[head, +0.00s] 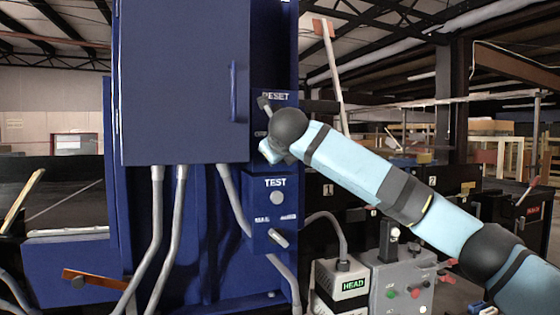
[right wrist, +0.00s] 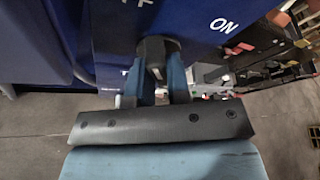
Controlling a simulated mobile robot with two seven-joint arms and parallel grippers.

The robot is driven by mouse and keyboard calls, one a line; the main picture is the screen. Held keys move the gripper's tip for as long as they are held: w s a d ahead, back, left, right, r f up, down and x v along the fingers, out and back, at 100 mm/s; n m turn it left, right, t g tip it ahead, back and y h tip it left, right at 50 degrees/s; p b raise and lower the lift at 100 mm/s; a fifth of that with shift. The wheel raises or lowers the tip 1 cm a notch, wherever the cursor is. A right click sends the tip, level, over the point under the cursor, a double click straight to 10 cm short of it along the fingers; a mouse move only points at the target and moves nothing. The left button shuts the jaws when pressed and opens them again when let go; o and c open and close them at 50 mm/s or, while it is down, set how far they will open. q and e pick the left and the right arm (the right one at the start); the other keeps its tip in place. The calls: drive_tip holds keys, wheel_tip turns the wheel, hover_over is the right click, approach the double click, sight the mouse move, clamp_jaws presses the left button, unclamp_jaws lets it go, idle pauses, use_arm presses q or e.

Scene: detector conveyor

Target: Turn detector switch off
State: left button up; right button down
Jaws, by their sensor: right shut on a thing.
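The detector switch (right wrist: 155,45) is a dark knob on a blue panel in the right wrist view. White lettering ending in "F" is above it to the left, and "ON" is to its right. My right gripper (right wrist: 163,62) has its two blue fingers on either side of the knob, shut on it. In the head view, my right arm reaches in from the right to the upper blue control box (head: 285,97) marked RESET, and its wrist covers most of the switch there. My left gripper is in neither view.
A lower blue box (head: 262,195) marked TEST has a round button and another switch (head: 278,238). A large blue cabinet (head: 180,80) stands left, with grey conduits (head: 150,245) below. A grey box marked HEAD (head: 340,285) and a button box (head: 400,285) sit below my right arm.

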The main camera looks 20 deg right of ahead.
use_arm(q)
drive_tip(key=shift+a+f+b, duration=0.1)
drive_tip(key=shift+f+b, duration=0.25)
drive_tip(key=shift+b, duration=0.3)
use_arm(e)
drive_tip(key=shift+n+h, duration=0.4)
drive_tip(key=shift+n, duration=0.5)
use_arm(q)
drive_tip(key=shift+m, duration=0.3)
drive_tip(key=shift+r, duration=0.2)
use_arm(e)
drive_tip(key=c, duration=1.1)
unclamp_jaws()
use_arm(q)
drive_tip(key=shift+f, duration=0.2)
use_arm(e)
drive_tip(key=shift+s, duration=0.1)
